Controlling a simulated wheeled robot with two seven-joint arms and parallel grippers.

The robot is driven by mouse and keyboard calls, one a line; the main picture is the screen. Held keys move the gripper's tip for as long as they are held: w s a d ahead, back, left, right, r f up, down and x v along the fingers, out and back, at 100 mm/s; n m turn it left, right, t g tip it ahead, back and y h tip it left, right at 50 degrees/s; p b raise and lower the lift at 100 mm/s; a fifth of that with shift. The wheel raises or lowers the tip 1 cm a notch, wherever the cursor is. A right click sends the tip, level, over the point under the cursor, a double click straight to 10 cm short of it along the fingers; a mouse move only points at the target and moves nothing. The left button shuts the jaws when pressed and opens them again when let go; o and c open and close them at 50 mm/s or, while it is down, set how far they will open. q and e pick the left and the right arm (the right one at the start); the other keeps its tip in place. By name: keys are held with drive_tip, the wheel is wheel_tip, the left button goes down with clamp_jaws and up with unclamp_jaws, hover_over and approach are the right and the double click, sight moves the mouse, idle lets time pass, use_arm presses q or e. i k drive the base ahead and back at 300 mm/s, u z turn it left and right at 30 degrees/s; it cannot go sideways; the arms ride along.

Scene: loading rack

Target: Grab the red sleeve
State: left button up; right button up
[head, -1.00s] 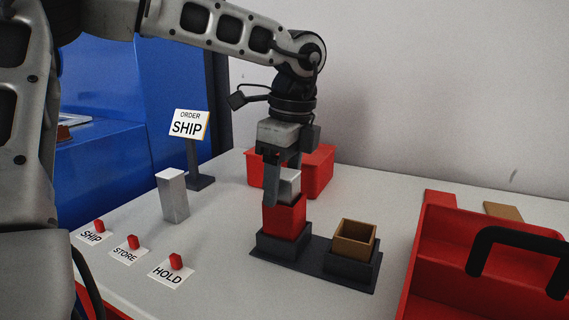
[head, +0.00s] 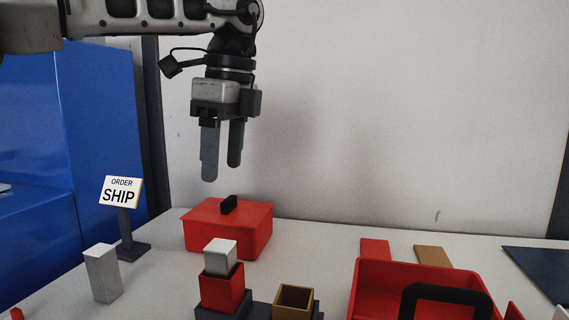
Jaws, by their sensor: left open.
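The red sleeve (head: 222,292) stands upright in the left socket of the dark base (head: 262,311). A silver-white block (head: 220,256) sticks up out of its top. My left gripper (head: 222,172) is open and empty, pointing down, well above the table. In the picture it hangs above the red sleeve and the red lidded box, touching neither. My right gripper is out of the picture.
A brown open sleeve (head: 293,299) stands in the right socket. A red box with a black-handled lid (head: 228,226) is behind. A silver block (head: 102,273) and the ORDER SHIP sign (head: 122,195) stand left. A red tote (head: 376,283) with a black handle is at right.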

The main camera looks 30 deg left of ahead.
sight(219, 295)
drive_tip(key=k, duration=1.5)
